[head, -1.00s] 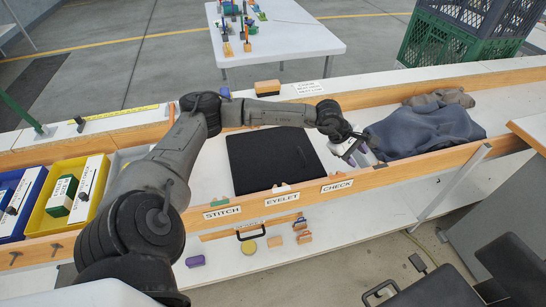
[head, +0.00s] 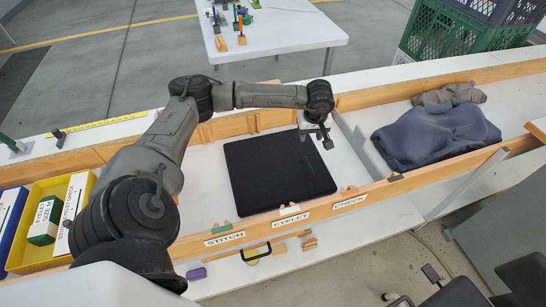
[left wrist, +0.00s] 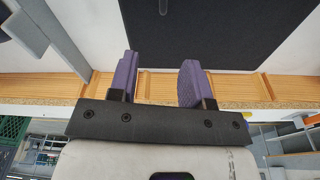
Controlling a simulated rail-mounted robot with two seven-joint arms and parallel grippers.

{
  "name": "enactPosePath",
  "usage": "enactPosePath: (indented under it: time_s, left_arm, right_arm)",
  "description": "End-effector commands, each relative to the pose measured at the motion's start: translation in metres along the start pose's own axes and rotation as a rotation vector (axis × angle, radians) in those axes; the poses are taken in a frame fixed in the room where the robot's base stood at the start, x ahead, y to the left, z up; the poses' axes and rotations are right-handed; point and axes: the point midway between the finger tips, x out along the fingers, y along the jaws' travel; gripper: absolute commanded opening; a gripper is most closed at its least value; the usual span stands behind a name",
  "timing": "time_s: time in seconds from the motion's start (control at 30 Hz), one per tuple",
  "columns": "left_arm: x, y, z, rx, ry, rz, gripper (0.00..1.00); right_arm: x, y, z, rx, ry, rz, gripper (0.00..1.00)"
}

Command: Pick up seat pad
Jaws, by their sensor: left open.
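The seat pad looks to be the black square pad (head: 270,172) lying flat on the white bench between the wooden rails. My left gripper (head: 316,139) is by the pad's far right corner and points down. It is open and empty. In the left wrist view the black pad (left wrist: 215,32) fills the upper right. The two purple fingers (left wrist: 158,68) are apart there, with the wooden rail behind the gap and nothing between them. I cannot tell the height of the fingers above the bench. My right gripper is not in view.
A dark blue cloth heap (head: 436,137) lies to the right, past a grey divider (head: 365,150). The front rail carries labels and small coloured clips (head: 289,208). A yellow bin (head: 40,225) with boxes stands at the left. White bench left of the pad is clear.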

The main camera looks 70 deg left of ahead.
Motion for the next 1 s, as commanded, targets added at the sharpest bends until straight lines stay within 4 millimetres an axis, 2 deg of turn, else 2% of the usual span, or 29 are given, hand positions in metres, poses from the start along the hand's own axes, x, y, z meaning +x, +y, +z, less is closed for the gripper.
enactPosePath:
  time_s: [0.4, 0.53, 0.83, 1.0]
  left_arm:
    - [0.067, -0.001, 0.001, -0.001, -0.002, -0.002, 0.45]
    - [0.079, 0.000, 0.001, -0.001, -0.002, -0.001, 0.45]
    - [0.089, -0.001, 0.001, 0.000, -0.001, 0.000, 0.45]
    - [0.109, -0.003, 0.001, -0.002, -0.002, -0.003, 0.45]
  right_arm:
    - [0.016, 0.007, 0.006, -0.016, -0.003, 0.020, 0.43]
    - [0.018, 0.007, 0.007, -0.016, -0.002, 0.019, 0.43]
    - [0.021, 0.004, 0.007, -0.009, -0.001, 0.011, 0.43]
    - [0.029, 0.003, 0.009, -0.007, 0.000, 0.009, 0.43]
